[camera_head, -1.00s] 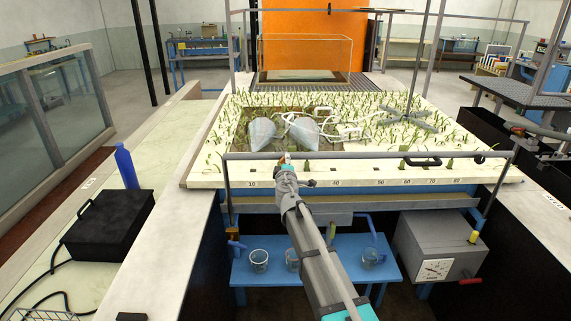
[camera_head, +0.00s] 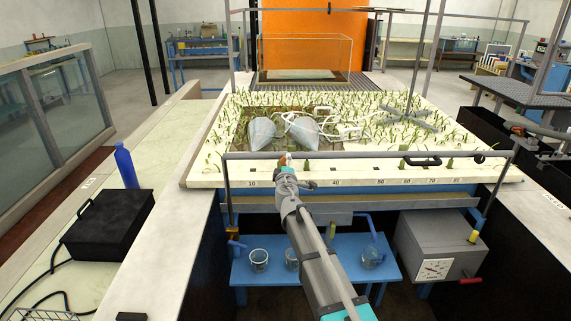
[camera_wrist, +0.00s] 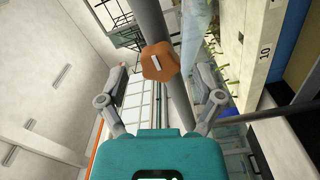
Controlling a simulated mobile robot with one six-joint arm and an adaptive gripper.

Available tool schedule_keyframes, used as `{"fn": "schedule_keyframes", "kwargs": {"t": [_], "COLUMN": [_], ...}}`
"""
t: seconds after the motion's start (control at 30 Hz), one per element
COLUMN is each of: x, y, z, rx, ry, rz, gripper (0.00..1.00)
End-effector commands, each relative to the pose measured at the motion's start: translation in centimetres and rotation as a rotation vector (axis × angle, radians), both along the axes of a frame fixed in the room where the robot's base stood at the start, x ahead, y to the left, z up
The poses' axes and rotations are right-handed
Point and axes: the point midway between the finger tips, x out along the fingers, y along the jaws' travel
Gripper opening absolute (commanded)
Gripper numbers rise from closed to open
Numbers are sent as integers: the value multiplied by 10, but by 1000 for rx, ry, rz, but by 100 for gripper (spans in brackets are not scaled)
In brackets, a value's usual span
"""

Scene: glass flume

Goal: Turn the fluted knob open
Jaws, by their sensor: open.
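The fluted knob (camera_wrist: 159,62) is orange, with a lobed rim and a short pale slanted mark on its face. It sits on a grey bar (camera_wrist: 154,20) in the wrist view. My gripper (camera_wrist: 164,80) is open, one finger on each side of the knob's place in the picture. The knob appears a little beyond the fingertips, with no contact visible. In the head view my gripper (camera_head: 285,164) is at the front rail of the flume, and a small orange patch shows at its tip. The knob is mostly hidden there.
The grey front rail (camera_head: 370,155) crosses above the pale numbered flume edge (camera_head: 350,175). Planted green shoots and two grey cones (camera_head: 303,131) lie behind it. Beakers (camera_head: 259,260) stand on a blue shelf below. A black box (camera_head: 107,222) rests at left.

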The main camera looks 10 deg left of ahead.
Motion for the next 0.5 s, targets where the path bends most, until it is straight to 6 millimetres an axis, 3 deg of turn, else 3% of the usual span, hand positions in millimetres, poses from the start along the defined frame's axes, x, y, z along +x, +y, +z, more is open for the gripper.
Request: {"fn": "schedule_keyframes", "kwargs": {"t": [0.5], "x": [-79], "y": [-22], "z": [0], "rx": [0], "ry": [0], "rz": [0], "gripper": [84]}}
